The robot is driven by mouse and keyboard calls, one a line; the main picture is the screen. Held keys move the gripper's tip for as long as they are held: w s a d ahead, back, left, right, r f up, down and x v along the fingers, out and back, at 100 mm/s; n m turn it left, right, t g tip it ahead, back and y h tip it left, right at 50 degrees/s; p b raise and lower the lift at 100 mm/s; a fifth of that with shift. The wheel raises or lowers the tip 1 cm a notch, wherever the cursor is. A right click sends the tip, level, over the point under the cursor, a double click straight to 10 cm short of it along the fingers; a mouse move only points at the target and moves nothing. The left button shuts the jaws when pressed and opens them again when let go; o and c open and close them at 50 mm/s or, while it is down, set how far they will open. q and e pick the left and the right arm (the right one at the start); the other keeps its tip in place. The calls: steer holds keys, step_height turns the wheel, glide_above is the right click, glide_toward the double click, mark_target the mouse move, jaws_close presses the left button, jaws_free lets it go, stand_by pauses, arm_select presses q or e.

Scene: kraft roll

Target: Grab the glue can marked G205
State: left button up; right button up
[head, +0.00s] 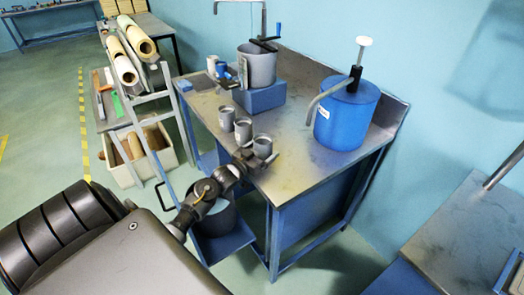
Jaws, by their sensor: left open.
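Several small grey cans with pale labels stand on the metal bench. Three are in a row near its front left edge: a far can (226,117), a middle can (243,130) and a near can (262,146). The print on the labels is too small to read, so I cannot tell which is G205. My left gripper (259,157) is open at the near can, its fingers low against the can's sides. I cannot tell whether it touches the can. My right gripper is not in view.
The metal bench (290,185) also holds a blue drum with a pump (345,115) and a grey pot (258,66) on a blue block. Small containers (217,68) stand at the back left. A rack with paper rolls (135,35) stands left. The bench's middle is clear.

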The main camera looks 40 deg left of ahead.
arm_select(q)
steer(key=shift+c, duration=0.5)
steer(key=c, duration=1.1)
steer(key=shift+r, duration=0.2)
steer(key=shift+r+b, duration=0.3)
steer(key=shift+r, duration=0.45)
steer(key=shift+s+d+r+b, duration=0.25)
steer(key=shift+s+d+r, duration=0.3)
steer(key=shift+s+r, duration=1.5)
steer(key=shift+s+d+r+b, duration=0.2)
steer(key=shift+s+d+r, duration=0.3)
steer(key=shift+s+r, duration=1.55)
steer(key=shift+s+d+r+b, duration=0.25)
steer(key=shift+s+d+r, duration=0.3)
steer(key=shift+s+r, duration=1.5)
steer(key=shift+s+f, duration=0.6)
steer(key=shift+s, duration=0.05)
